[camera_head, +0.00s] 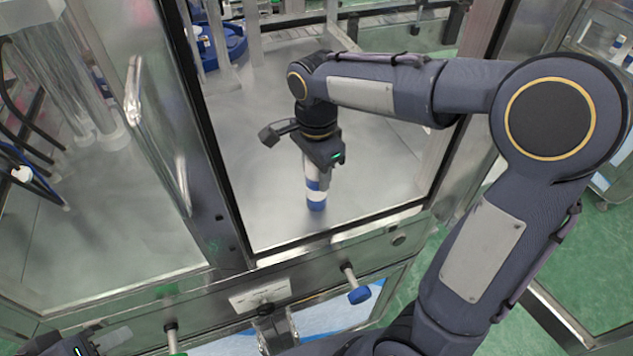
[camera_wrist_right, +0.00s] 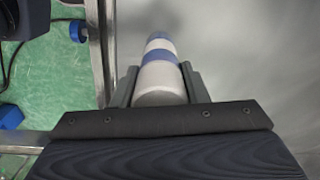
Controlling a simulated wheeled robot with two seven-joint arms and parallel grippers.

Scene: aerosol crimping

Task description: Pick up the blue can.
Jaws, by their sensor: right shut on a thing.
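The blue can (camera_head: 316,197), a white cylinder with blue bands, is upright inside the machine's framed opening, at or just above the metal floor. I cannot tell if its base touches. My right gripper (camera_head: 314,172) reaches down from above and is shut on its upper part. In the right wrist view the can (camera_wrist_right: 159,72) lies between the two fingers of my right gripper (camera_wrist_right: 158,88), its blue end pointing away. A dark part of my left gripper (camera_head: 72,347) shows at the bottom left edge. Its fingers are out of sight.
A metal door frame (camera_head: 213,150) stands left of my right arm, and a metal sill (camera_head: 335,232) runs in front of the can. A blue round fixture (camera_head: 228,45) stands at the back. The metal floor (camera_head: 250,130) around the can is clear.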

